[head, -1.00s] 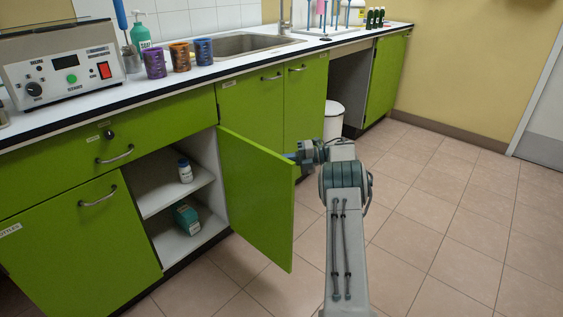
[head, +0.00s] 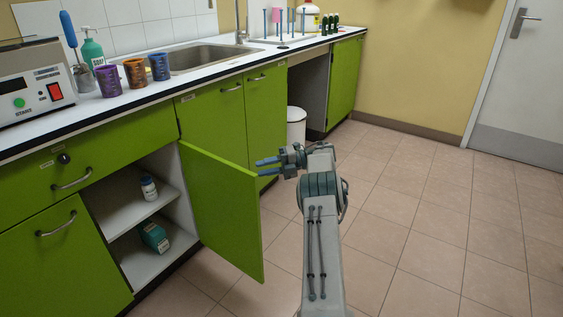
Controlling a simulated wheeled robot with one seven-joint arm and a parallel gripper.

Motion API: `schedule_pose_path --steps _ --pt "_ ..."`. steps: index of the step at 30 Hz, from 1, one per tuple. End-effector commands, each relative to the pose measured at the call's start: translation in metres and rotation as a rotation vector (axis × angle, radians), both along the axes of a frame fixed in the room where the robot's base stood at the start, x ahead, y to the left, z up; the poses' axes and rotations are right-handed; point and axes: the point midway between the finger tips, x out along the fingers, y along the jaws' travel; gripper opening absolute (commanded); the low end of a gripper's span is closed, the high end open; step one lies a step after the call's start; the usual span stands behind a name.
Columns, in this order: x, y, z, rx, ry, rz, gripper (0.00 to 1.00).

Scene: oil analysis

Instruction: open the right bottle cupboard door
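The right bottle cupboard door (head: 222,208) is a green panel in the head view, swung well out from the cupboard. Behind it the cupboard interior (head: 128,214) shows two pale shelves. A white bottle with a blue cap (head: 149,188) stands on the upper shelf and a teal container (head: 154,237) is on the lower one. My gripper (head: 268,167) is just beyond the door's free edge, near its top, with two blue fingers pointing left. The fingers are apart with nothing seen between them. Whether they touch the door is unclear.
The closed left cupboard door (head: 62,268) is beside the opening. A worktop (head: 140,100) with a sink (head: 195,57) and several cups runs above. A white bin (head: 296,125) stands under the counter. The tiled floor (head: 430,220) at right is clear.

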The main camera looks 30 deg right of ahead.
Motion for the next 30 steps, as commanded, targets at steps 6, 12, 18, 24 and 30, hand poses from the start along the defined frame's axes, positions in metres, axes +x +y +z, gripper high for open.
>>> schedule_pose_path --steps 6,12,18,24,30 --pt "-0.013 -0.038 0.007 0.000 -0.001 0.002 0.30" --pt "-0.019 -0.057 0.009 0.001 -0.001 0.003 0.30" --pt "-0.022 -0.066 0.010 0.000 -0.001 0.004 0.30" --pt "-0.024 -0.069 0.010 0.002 0.000 0.004 0.30" --pt "-0.024 -0.069 0.010 0.002 0.000 0.004 0.30"
